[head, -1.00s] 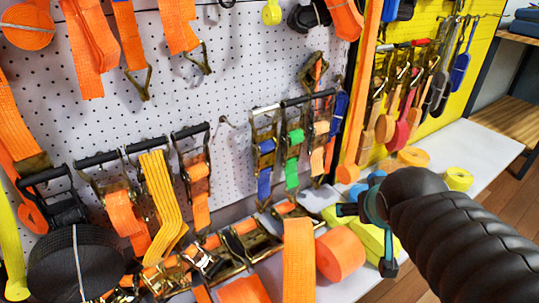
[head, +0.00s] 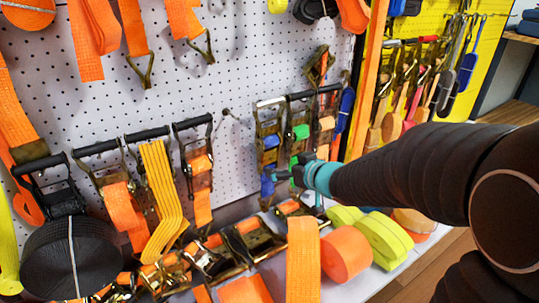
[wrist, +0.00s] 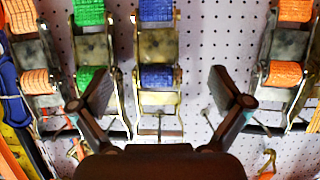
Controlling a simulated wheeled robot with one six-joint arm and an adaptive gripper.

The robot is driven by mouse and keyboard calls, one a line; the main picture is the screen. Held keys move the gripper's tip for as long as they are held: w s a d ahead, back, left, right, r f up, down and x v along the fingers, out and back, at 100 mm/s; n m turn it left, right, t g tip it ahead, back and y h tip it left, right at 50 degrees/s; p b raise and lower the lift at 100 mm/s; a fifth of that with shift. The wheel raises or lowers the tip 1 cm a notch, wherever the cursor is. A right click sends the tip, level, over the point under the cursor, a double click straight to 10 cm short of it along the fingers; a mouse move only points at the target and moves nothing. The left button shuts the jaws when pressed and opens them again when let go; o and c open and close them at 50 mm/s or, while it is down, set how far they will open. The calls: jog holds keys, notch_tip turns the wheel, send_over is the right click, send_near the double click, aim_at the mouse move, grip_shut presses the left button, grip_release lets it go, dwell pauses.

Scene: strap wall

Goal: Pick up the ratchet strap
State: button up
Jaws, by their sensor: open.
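Several ratchet straps hang on the white pegboard. One with blue webbing (head: 270,141) hangs left of one with green webbing (head: 301,131), with an orange one (head: 326,123) further right. In the wrist view, the blue-webbed ratchet strap (wrist: 157,45) is centred between the fingers, with the green one (wrist: 90,45) to its left. My gripper (head: 284,176) is in front of the lower part of the blue and green straps in the head view. Its fingers (wrist: 160,92) are spread wide with nothing held. Whether they touch the blue strap cannot be told.
Orange and yellow-green strap rolls (head: 345,256) lie on the white shelf below. A row of metal ratchets (head: 205,258) lies along the board's foot. Another orange-webbed ratchet (wrist: 286,74) hangs at the wrist view's right. A yellow panel with hanging tools (head: 440,70) stands to the right.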

aim_at(273, 160)
jog(key=b+x, duration=0.1)
jog(key=x, duration=0.4)
jog(key=shift+w+a+f, duration=0.1)
jog(key=shift+w+f, duration=0.05)
jog(key=shift+w, duration=0.05)
jog(key=shift+d+b+x, duration=0.15)
jog(key=shift+b+x, duration=0.15)
jog(key=shift+x, duration=1)
jog(key=shift+d+b+x, duration=0.15)
jog(key=shift+b+x, duration=0.15)
jog(key=shift+x, duration=1)
jog(key=shift+w, duration=0.15)
jog(key=c, duration=1.6)
jog(key=shift+c, duration=1.1)
